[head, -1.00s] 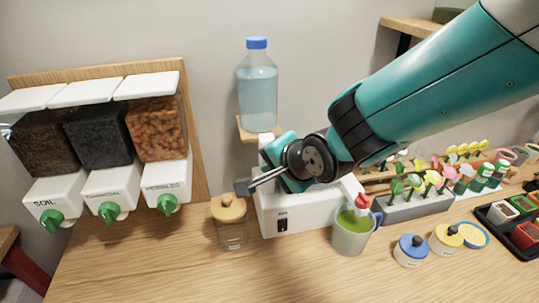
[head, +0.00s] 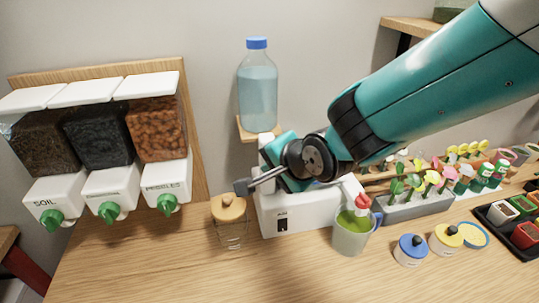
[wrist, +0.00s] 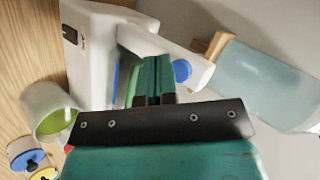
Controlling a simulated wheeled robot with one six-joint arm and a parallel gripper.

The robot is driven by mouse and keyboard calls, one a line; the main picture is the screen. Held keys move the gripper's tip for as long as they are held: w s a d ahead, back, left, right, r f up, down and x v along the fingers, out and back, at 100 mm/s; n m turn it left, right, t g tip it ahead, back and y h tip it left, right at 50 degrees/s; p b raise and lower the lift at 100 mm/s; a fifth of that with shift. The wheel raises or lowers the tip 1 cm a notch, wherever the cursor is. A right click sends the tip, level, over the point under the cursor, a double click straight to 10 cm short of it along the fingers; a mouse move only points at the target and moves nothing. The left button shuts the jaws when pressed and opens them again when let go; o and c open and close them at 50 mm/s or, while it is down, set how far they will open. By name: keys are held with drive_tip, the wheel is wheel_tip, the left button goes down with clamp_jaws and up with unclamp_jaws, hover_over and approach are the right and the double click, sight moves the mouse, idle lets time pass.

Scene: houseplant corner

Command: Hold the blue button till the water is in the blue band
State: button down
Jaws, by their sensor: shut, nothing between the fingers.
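The white dispenser (head: 285,219) stands on the wooden counter with a black switch on its front. A blue round button (wrist: 182,71) shows on its white upper part in the wrist view, just right of my gripper (wrist: 155,66). My gripper is shut and empty, its teal fingers over the dispenser; I cannot tell whether they touch it.
A blue-capped water bottle (head: 257,97) stands behind the dispenser. A wooden-lidded jar (head: 229,209) is left of it. The soil and pebble bins (head: 110,190) hang at left. Lidded pots (head: 411,249) and a plant trough (head: 415,208) are at right. The front-left counter is clear.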

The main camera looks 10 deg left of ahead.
drive_tip(key=shift+w+a, duration=0.15)
drive_tip(key=shift+w, duration=0.2)
drive_tip(key=shift+w+a, duration=0.2)
drive_tip(key=shift+w, duration=0.25)
idle(7.2)
